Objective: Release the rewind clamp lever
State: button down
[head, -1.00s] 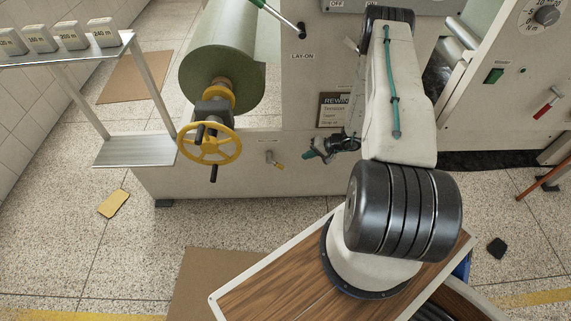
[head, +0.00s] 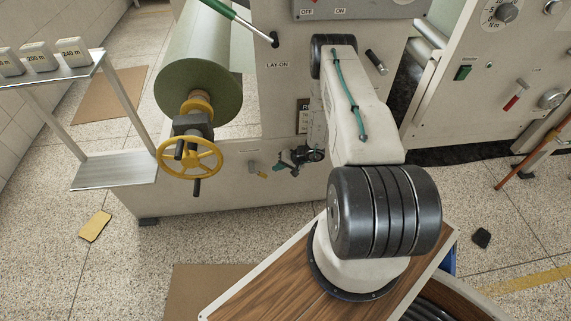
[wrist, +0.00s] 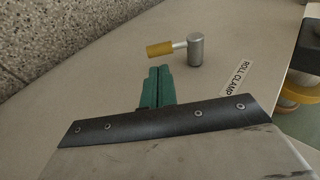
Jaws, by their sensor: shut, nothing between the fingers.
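The clamp lever (wrist: 163,48) shows in the wrist view as a yellow grip on a thin rod from a grey metal hub (wrist: 196,50). A label beside it reads ROLL CLAMP. My gripper (wrist: 159,70) has green fingers pressed together, empty, just below the yellow grip in the wrist view. I cannot tell whether they touch it. In the head view my gripper (head: 281,164) is close to the right of the lever.
A yellow handwheel (head: 190,158) and a large paper roll (head: 200,75) are left of the lever. A green-handled lay-on lever (head: 240,22) is above. A metal stand (head: 115,170) with several numbered blocks stands far left. A yellow piece (head: 95,226) lies on the floor.

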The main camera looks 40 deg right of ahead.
aim_at(264, 175)
jog(key=x, duration=0.6)
jog(key=shift+a+f, duration=0.15)
jog(key=shift+f, duration=0.05)
